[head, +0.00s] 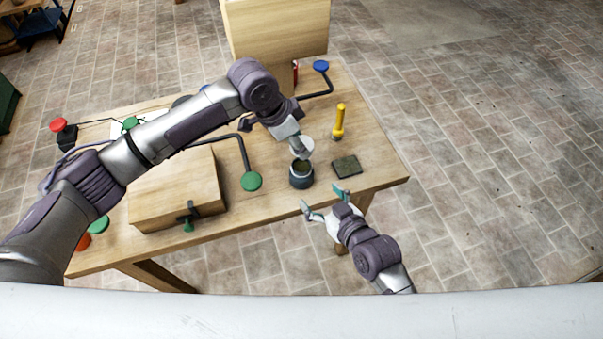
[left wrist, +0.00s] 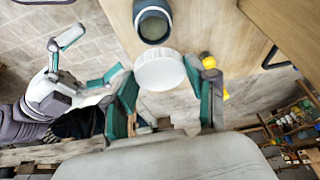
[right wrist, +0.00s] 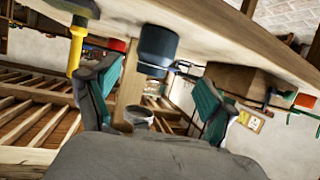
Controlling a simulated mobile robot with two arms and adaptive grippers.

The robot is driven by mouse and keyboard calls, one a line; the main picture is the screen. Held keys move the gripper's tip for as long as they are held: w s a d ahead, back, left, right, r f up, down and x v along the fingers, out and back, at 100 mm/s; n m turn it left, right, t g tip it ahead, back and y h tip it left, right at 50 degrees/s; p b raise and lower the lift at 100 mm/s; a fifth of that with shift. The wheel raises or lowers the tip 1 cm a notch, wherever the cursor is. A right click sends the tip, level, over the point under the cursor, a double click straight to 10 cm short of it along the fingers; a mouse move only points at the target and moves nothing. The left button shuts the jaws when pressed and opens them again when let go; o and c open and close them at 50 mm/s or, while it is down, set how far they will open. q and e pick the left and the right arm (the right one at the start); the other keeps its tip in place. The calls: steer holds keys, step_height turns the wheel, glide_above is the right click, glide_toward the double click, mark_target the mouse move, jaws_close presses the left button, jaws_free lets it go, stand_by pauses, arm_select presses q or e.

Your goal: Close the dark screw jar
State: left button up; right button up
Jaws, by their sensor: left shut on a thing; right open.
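The dark screw jar (head: 301,178) stands upright and open on the wooden table near its front right edge; its open mouth also shows in the left wrist view (left wrist: 153,24). My left gripper (head: 300,141) is shut on a round white lid (left wrist: 160,72), which shows between its fingers. The lid is apart from the jar, near its mouth; its exact height cannot be told. My right gripper (head: 321,197) is open and empty, in front of the jar by the table edge. The jar also shows in the right wrist view (right wrist: 157,45), ahead of the open fingers.
A dark flat block (head: 346,166) lies right of the jar, with an upright yellow tool (head: 339,122) behind it. A green disc (head: 251,181) on a bent black rod is to the left. A large wooden box (head: 175,190) fills the table's front left.

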steer(key=x, duration=1.1)
steer(key=shift+c, duration=0.3)
steer(key=c, duration=1.5)
arm_select(q)
glide_above(300, 167)
steer(key=a, duration=0.1)
steer(key=f, duration=0.4)
steer(key=shift+s+f, duration=0.2)
steer(key=shift+f, duration=0.3)
arm_select(e)
steer(key=shift+f, duration=0.1)
arm_select(q)
steer(key=shift+f, duration=0.9)
steer(key=shift+f, duration=0.55)
arm_select(e)
steer(key=shift+s, duration=0.1)
jaws_close()
